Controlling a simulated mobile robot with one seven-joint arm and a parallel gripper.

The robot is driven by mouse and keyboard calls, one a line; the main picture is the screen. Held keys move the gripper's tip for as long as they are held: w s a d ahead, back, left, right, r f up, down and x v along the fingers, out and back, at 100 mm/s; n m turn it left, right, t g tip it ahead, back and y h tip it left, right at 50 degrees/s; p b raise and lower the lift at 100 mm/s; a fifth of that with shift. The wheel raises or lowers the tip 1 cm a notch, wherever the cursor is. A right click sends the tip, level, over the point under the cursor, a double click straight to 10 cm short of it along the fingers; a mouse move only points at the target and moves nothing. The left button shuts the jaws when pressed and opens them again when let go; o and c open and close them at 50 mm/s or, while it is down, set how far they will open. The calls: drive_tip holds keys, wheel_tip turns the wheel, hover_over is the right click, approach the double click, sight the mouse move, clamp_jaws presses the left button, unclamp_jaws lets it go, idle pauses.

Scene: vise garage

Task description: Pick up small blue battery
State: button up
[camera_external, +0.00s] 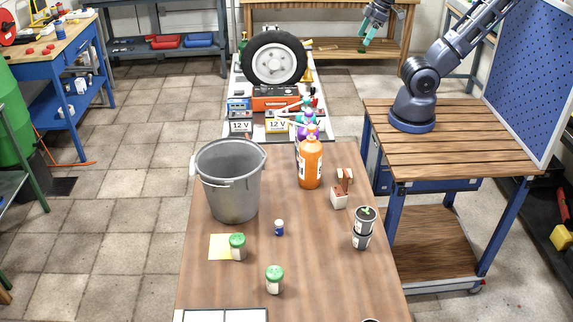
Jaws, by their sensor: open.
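A small upright cylinder (279,229), blue below with a white top, stands on the long wooden table right of a yellow sheet. It may be the small blue battery, but it is too small to tell. A blue boxy item (238,104) sits farther back, by the 12 V batteries; I cannot tell what it is. My gripper (365,46) has teal fingers. It is open and empty, high at the back right, far from both blue things.
A metal bucket (227,183), an orange bottle (310,165), green-lidded jars (237,247) and stacked dark cans (363,222) surround the cylinder. White (240,126) and yellow (277,126) 12 V batteries stand behind, before a wheel (274,58). My arm stands on a slatted cart (470,145).

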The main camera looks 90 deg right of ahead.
drive_tip(key=c, duration=0.6)
